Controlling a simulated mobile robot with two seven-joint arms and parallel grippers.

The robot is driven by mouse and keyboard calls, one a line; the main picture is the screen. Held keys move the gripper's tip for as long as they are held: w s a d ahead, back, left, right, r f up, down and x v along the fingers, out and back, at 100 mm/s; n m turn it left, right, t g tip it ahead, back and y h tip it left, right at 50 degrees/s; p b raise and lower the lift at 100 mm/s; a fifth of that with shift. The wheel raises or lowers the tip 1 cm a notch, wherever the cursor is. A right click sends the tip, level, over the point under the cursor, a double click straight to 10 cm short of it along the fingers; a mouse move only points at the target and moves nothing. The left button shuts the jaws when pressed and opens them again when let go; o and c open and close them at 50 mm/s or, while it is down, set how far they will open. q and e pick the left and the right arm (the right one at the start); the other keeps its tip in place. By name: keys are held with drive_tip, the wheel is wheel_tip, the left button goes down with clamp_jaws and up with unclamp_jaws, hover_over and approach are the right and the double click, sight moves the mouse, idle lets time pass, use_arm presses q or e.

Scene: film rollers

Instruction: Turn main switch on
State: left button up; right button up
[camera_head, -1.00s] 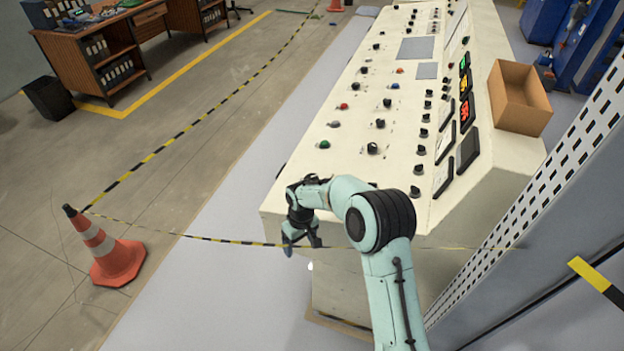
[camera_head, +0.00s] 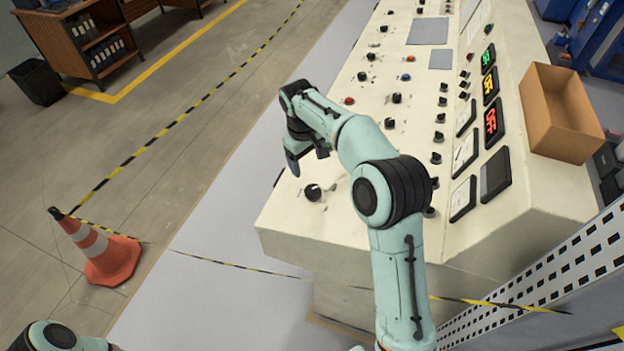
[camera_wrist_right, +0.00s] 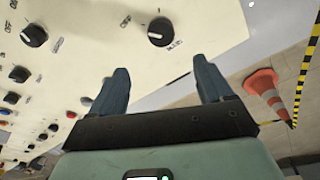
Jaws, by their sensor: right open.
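A control panel (camera_head: 330,225) with a cream top carries rows of knobs and buttons. A large black rotary knob (camera_head: 312,192) sits near its front left corner. In the right wrist view a black knob (camera_wrist_right: 160,32) with a white pointer line and a small label lies beyond the fingertips, apart from them. I cannot tell for sure which control is the main switch. My right gripper (camera_head: 307,158) is open and empty, above the panel's left edge near the large knob. In the right wrist view its fingers (camera_wrist_right: 160,70) are spread. My left gripper is out of view.
Another black knob (camera_wrist_right: 34,35) with an OFF mark stands nearby. Lit displays (camera_head: 491,123) and meters line the panel's raised right side. A cardboard box (camera_head: 560,115) sits at the right. A traffic cone (camera_head: 105,250) and striped barrier tape stand left. The floor between is clear.

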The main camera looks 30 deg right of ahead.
sight(312, 189)
drive_tip(key=f, duration=0.7)
drive_tip(key=d+f+b, duration=0.1)
drive_tip(key=f, duration=0.3)
drive_tip(key=shift+s+f, duration=0.1)
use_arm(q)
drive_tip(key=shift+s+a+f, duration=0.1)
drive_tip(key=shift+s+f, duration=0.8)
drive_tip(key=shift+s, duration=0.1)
use_arm(e)
drive_tip(key=shift+d+f, duration=0.1)
drive_tip(key=shift+f, duration=0.7)
drive_tip(key=c, duration=1.1)
